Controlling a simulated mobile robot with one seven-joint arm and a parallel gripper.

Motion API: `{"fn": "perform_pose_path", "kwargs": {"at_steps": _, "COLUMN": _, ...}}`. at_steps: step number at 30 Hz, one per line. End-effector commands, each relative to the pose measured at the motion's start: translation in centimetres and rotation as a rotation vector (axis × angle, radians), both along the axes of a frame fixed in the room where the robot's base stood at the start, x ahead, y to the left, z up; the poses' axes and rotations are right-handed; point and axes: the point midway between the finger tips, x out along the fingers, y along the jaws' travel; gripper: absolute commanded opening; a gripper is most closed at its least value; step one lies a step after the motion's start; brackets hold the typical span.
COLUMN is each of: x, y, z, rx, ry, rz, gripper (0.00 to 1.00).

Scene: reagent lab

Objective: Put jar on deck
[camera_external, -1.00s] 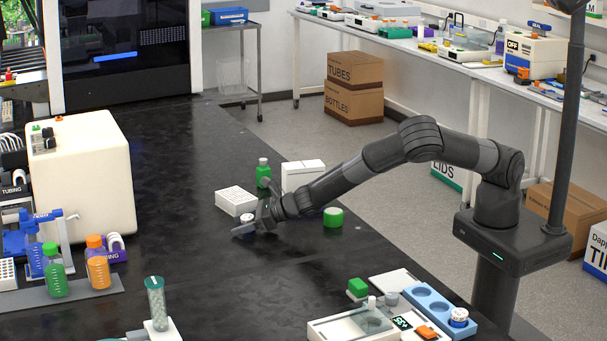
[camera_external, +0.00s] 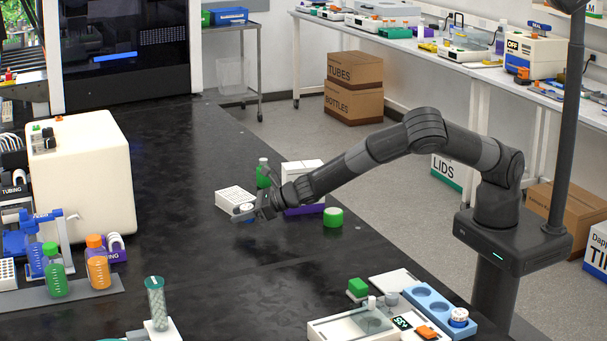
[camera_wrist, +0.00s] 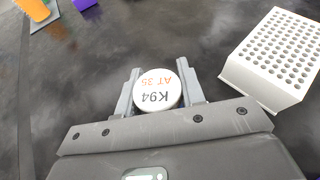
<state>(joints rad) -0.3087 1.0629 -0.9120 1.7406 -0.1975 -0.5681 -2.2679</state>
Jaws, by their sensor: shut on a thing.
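The jar (camera_wrist: 157,88) has a round white lid marked "K94" and "AT 35". My gripper (camera_wrist: 158,93) is shut on it, with one finger on each side. In the external view the jar (camera_external: 245,209) is in my gripper (camera_external: 246,213), a little above the black bench and just in front of the white rack. I cannot tell for certain which thing is the deck. At the front right stands an instrument with a blue block (camera_external: 425,299) with round wells; a similar white-lidded jar (camera_external: 459,316) sits in its near well.
A white rack with many holes (camera_wrist: 276,55) is close beside my gripper. The black bench (camera_external: 250,280) is clear between here and the instrument.

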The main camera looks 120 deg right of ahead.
Motion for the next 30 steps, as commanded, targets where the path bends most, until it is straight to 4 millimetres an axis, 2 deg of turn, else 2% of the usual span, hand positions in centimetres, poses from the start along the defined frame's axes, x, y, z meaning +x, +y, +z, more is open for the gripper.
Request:
{"fn": "perform_pose_path", "kwargs": {"at_steps": 3, "x": 0.0, "y": 0.1, "z": 2.7, "rx": 0.001, "ry": -0.004, "rz": 0.000, "gripper": 0.10}}
{"fn": "perform_pose_path", "kwargs": {"at_steps": 9, "x": 0.0, "y": 0.1, "z": 5.8, "rx": 0.001, "ry": -0.002, "rz": 0.002, "gripper": 0.10}}
{"fn": "perform_pose_path", "kwargs": {"at_steps": 17, "x": -0.1, "y": 0.5, "z": 6.8, "rx": 0.001, "ry": 0.002, "rz": 0.003, "gripper": 0.10}}
{"fn": "perform_pose_path", "kwargs": {"at_steps": 20, "x": -0.3, "y": 2.0, "z": 6.6, "rx": 0.001, "ry": 0.005, "rz": 0.013, "gripper": 0.10}}
{"fn": "perform_pose_path", "kwargs": {"at_steps": 23, "x": -0.8, "y": 4.4, "z": 6.4, "rx": 0.001, "ry": 0.011, "rz": 0.030, "gripper": 0.10}}
{"fn": "perform_pose_path", "kwargs": {"at_steps": 30, "x": -3.3, "y": 11.5, "z": 6.0, "rx": 0.000, "ry": 0.024, "rz": 0.075, "gripper": 0.10}}
